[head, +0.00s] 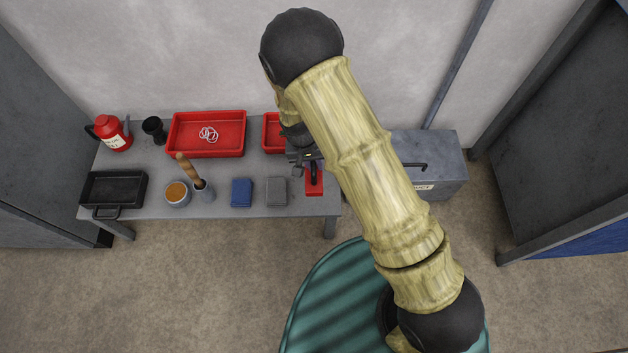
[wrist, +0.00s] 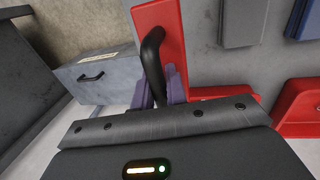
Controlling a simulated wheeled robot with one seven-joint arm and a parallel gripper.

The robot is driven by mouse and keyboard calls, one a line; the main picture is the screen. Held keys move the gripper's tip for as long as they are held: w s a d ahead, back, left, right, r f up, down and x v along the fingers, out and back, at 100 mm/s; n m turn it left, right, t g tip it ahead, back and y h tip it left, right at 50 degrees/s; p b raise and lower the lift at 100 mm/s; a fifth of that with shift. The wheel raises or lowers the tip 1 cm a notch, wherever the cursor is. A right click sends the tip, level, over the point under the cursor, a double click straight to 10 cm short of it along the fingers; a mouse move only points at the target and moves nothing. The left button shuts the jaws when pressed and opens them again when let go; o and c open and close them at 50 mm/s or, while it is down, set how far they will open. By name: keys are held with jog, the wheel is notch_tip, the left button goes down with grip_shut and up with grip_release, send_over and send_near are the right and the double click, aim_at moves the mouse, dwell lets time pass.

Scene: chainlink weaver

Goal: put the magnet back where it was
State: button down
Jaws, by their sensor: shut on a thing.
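The magnet (head: 314,188) looks like a flat red plate with a black curved handle; it also shows in the wrist view (wrist: 148,17). It is at the right end of the grey table (head: 225,208), right of the grey block. My gripper (head: 312,160) is above the table; in the wrist view its purple fingers (wrist: 161,90) are shut on the black handle. My gripper hides part of the magnet, and I cannot tell whether its plate touches the table.
A grey block (head: 276,191) and a blue block (head: 241,192) lie left of the magnet. A red tray (head: 172,150) holds pale rings; a smaller red tray (head: 272,146) is partly behind my arm. A grey metal box (head: 450,180) stands right of the table.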

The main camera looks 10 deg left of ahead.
aim_at(306, 170)
notch_tip(306, 170, down, 4)
jog(key=shift+f+b, duration=0.15)
jog(key=shift+b, duration=0.45)
jog(key=shift+f+b, duration=0.75)
jog(key=shift+f, duration=1.1)
jog(key=shift+f, duration=0.15)
jog(key=c, duration=1.4)
grip_release()
jog(key=r+p, duration=0.1)
jog(key=r, duration=0.3)
jog(key=a+r+p, duration=0.1)
jog(key=r+p, duration=0.1)
jog(key=r, duration=0.2)
jog(key=a+r+p, duration=0.1)
jog(key=r, duration=0.3)
jog(key=shift+s+a+p, duration=0.1)
jog(key=shift+s+p, duration=0.15)
jog(key=shift+p, duration=0.15)
